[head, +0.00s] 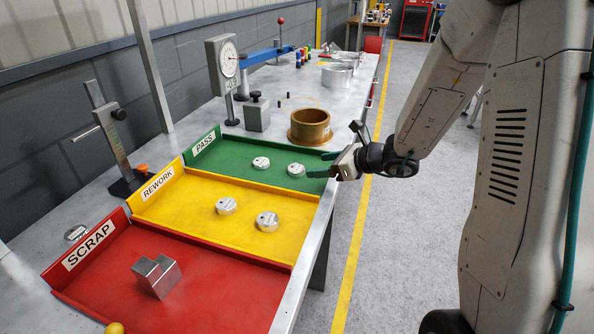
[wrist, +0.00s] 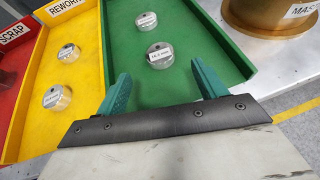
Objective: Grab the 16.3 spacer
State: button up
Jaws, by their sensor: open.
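Several silver disc spacers with white labels lie on the bench, and I cannot read which is the 16.3 one. Two are in the green PASS tray: a far one (head: 261,162) and a near one (head: 296,170), which shows in the wrist view (wrist: 160,55) just beyond my fingertips. Two more lie in the yellow REWORK tray: one at the back (head: 226,206) and one nearer the front (head: 267,221). My gripper (head: 318,165) is open and empty at the front edge of the green tray. In the wrist view its green fingers (wrist: 161,74) point toward the near PASS spacer, apart from it.
The red SCRAP tray (head: 240,300) holds a metal block (head: 156,275). A brass ring (head: 310,126) stands right behind the green tray (head: 236,160). A dial gauge (head: 225,66) and a height gauge (head: 108,135) stand at the back. The yellow tray (head: 180,212) has free floor.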

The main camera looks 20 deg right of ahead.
aim_at(298, 168)
jog(key=x, duration=0.7)
jog(key=c, duration=1.2)
